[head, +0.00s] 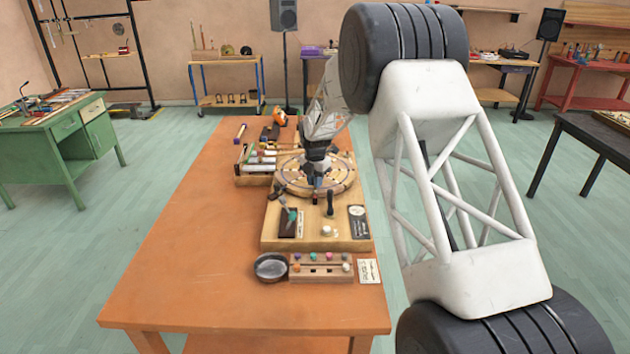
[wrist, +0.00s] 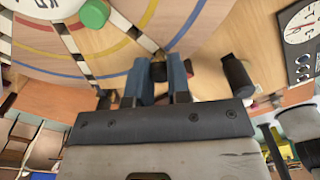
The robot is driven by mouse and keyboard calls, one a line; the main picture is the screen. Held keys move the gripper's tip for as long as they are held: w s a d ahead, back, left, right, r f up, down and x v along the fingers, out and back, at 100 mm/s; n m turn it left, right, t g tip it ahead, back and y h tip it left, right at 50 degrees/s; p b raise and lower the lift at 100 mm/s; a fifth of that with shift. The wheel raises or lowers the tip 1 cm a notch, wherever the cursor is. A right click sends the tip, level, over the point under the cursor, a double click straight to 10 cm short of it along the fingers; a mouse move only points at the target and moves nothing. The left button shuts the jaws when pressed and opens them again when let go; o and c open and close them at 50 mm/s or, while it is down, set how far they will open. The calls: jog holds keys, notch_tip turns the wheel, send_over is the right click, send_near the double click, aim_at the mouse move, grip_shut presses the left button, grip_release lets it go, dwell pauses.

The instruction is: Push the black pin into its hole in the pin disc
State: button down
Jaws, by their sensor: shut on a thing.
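The pin disc (head: 292,186) lies flat on a wooden base in the head view. In the wrist view the pin disc (wrist: 115,55) fills the upper left, with coloured rings and chequered spokes. My gripper (head: 317,187) is over the disc's near edge, pointing down. In the wrist view my gripper (wrist: 160,76) has its blue fingers shut on the black pin (wrist: 158,71), at the disc's rim. Only a little of the pin shows between the fingers. Its lower end and its hole are hidden, so I cannot tell whether it is in the hole.
A green peg (wrist: 94,13) stands on the disc. A black upright handle (head: 330,202) stands close by; it is right of my fingers in the wrist view (wrist: 238,76). A peg rack (head: 320,270) and round pan (head: 270,266) sit nearer. The table's left side (head: 195,240) is clear.

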jog(key=shift+f, duration=0.55)
dwell(0.7)
jog(key=c, duration=1)
grip_release()
jog(key=shift+r, duration=3.9)
